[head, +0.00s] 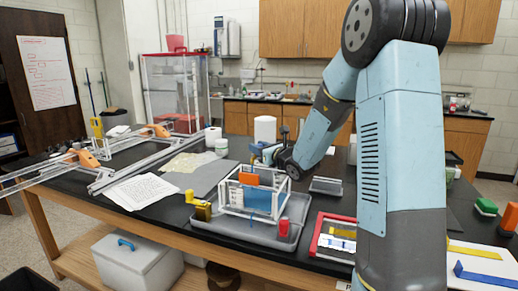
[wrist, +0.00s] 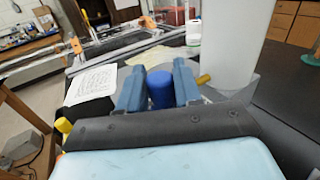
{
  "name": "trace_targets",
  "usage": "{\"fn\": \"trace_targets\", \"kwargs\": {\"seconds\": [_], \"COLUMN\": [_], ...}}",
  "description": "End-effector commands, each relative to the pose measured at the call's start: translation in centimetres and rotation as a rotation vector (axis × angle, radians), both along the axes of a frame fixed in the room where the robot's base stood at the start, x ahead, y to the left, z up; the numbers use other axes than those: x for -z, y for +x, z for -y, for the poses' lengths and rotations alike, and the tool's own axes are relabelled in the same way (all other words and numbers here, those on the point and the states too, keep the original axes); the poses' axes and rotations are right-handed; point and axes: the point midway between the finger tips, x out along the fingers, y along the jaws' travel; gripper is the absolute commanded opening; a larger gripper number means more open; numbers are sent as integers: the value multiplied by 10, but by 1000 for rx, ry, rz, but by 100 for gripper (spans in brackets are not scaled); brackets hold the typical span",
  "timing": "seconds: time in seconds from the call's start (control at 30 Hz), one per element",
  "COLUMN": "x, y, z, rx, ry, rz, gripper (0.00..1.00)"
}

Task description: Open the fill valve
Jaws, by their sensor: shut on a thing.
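In the wrist view my gripper (wrist: 159,76) has its two blue fingers on either side of a blue cylindrical knob (wrist: 161,91), which I take to be the fill valve's handle. It is shut on the knob. A short brass-yellow stub (wrist: 203,80) shows just right of the fingers, beside a large white cylinder (wrist: 228,45). In the head view my gripper (head: 262,153) is low over the bench, behind the clear framed box and just in front of the white cylinder (head: 265,128). The knob cannot be made out clearly there. How far the valve is turned cannot be told.
A white-edged clear box (head: 232,199) with orange and blue parts stands in a grey tray (head: 240,235) in front of my gripper. A red cylinder (head: 284,227) stands in the tray. Paper sheets (head: 140,190) and metal rails (head: 125,165) lie to the left.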

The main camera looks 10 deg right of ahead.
Motion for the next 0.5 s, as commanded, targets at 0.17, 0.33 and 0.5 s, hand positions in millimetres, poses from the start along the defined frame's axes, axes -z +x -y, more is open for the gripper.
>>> {"fn": "trace_targets", "kwargs": {"seconds": [0.17, 0.33, 0.5], "x": [0, 0, -1], "y": [0, 1, 1], "z": [-4, -5, -6], "rx": [59, 93, 106], "ry": [0, 1, 1], "rz": [0, 1, 2], "gripper": [3, 3, 3]}}
